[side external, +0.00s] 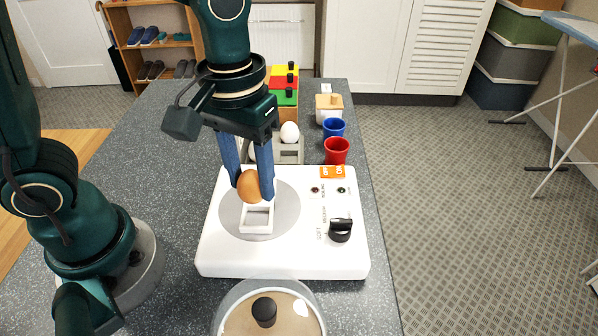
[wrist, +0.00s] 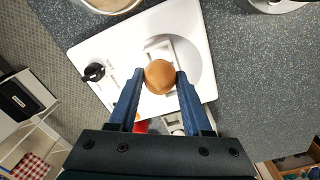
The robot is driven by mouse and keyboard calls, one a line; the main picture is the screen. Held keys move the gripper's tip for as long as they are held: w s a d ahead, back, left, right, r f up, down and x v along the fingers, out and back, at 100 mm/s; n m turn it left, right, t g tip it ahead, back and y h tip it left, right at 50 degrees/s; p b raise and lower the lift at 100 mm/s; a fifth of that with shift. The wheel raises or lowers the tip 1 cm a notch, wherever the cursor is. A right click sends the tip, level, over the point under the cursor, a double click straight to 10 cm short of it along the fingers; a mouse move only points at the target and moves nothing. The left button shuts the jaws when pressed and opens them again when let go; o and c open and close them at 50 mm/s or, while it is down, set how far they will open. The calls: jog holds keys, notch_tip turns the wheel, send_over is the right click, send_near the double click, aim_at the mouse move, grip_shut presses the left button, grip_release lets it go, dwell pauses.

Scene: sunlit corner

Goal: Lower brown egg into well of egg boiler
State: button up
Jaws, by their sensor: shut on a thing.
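The brown egg (side external: 248,187) is held between the two blue fingers of my gripper (side external: 253,185). It is above the white square well (side external: 257,219) at the middle of the egg boiler, and I cannot tell whether it touches the well's back edge. The egg boiler (side external: 290,259) is a white box with a round grey plate, a black knob and an orange switch. In the wrist view the egg (wrist: 159,76) sits between the fingertips and hides part of the well (wrist: 180,54).
A white egg (side external: 290,132) stands in a grey holder behind the boiler. A red cup (side external: 337,151) and a blue cup (side external: 334,127) stand at the back right. A round lid with a black knob (side external: 264,312) lies in front. The counter left of the boiler is clear.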

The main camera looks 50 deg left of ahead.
aim_at(250, 171)
jog(key=o, duration=0.9)
notch_tip(250, 171, up, 4)
jog(key=shift+r, duration=0.25)
jog(key=shift+a+r, duration=0.15)
jog(key=shift+r, duration=0.2)
jog(key=s+a+m+t, duration=0.3)
jog(key=s+a+t, duration=0.1)
jog(key=a+t, duration=0.1)
jog(key=shift+s+a+f+m, duration=0.25)
jog(key=shift+a+m, duration=0.05)
jog(key=shift+a, duration=0.05)
